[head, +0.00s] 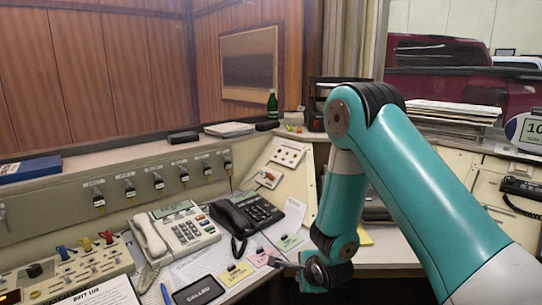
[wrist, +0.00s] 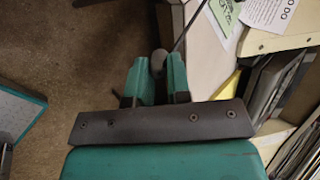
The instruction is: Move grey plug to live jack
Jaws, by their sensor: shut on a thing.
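My gripper (wrist: 157,72) is shut on the grey plug (wrist: 158,60), whose rounded grey end shows between the teal fingers in the wrist view. A thin dark cord runs up and right from near it. In the head view my gripper (head: 278,262) is low, at the desk's front edge, pointing left; the plug cannot be made out there. A row of labelled dark fittings (head: 158,181) runs along the sloped back panel. Two white plates sit on the angled panel, an upper one (head: 288,155) and a lower one (head: 268,178) with a red part. I cannot read which jack is live.
A beige phone (head: 178,230) and a black phone (head: 247,214) stand on the desk. Coloured plugs (head: 85,244) stand on a box at left. Small coloured cards (head: 238,272) lie near my gripper. Papers and shelf edges are at right in the wrist view; carpet (wrist: 60,50) is at left.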

